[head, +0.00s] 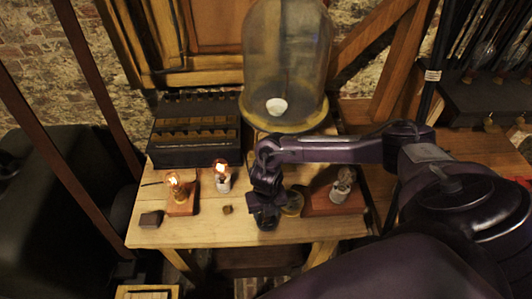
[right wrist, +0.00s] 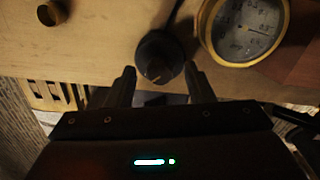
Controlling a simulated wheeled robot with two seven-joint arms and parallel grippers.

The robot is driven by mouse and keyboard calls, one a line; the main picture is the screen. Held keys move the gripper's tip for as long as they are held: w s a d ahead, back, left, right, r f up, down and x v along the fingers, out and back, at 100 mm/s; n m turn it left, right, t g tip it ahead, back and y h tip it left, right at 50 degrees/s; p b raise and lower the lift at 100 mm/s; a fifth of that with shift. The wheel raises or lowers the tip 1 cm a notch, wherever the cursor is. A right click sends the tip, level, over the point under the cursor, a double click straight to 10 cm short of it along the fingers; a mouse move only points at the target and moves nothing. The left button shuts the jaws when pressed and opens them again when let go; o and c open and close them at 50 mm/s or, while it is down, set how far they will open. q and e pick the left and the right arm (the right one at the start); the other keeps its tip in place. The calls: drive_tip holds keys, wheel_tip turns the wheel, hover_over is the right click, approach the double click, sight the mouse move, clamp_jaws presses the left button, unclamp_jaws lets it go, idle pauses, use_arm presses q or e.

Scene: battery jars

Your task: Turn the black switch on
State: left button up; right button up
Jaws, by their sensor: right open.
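The black switch (right wrist: 160,55) is a round dark knob on the wooden table, with a dark cable leading up from it in the right wrist view. My right gripper (right wrist: 159,73) is open, its two fingertips at the near left and right sides of the knob. Whether they touch it I cannot tell. In the head view my right gripper (head: 266,212) is over the front middle of the table and largely hides the switch. My left gripper is not in view.
A brass-rimmed gauge (right wrist: 243,30) lies close right of the switch. Two glowing bulbs (head: 177,183) (head: 221,168) stand left of my gripper; a bulb on a brown base (head: 335,200) stands right. A battery case (head: 195,151) and glass dome (head: 288,60) are behind.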

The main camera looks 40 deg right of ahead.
wheel_tip(320, 180, up, 8)
drive_tip(key=shift+f+b, duration=0.1)
drive_tip(key=shift+b, duration=0.55)
